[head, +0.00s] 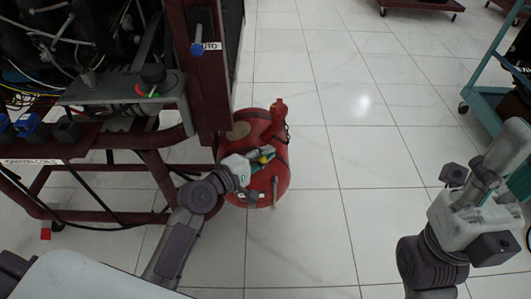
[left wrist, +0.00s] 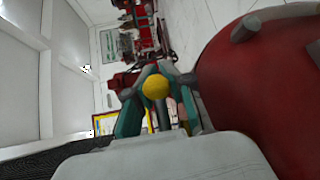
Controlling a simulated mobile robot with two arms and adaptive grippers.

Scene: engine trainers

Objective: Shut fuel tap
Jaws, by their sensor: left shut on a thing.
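The red fuel tank (head: 254,121) stands on the floor beside the dark red engine frame, and its curved red side (left wrist: 245,95) fills the right of the left wrist view. My left gripper (head: 262,161) is at the front of the tank. Its teal fingers (left wrist: 155,100) are shut around the fuel tap, whose round yellow knob (left wrist: 155,86) shows between them; the knob also shows small in the head view (head: 263,159). The tap's body is mostly hidden by the fingers. My right gripper (head: 493,168) is at the right edge, away from the tank, its finger gap unclear.
The engine trainer's dark red frame (head: 208,90) stands at the left, with a control panel (head: 125,88), cables and a blue-handled key or knob (head: 197,49). A teal wheeled stand (head: 484,95) is at the right. The tiled floor between is clear.

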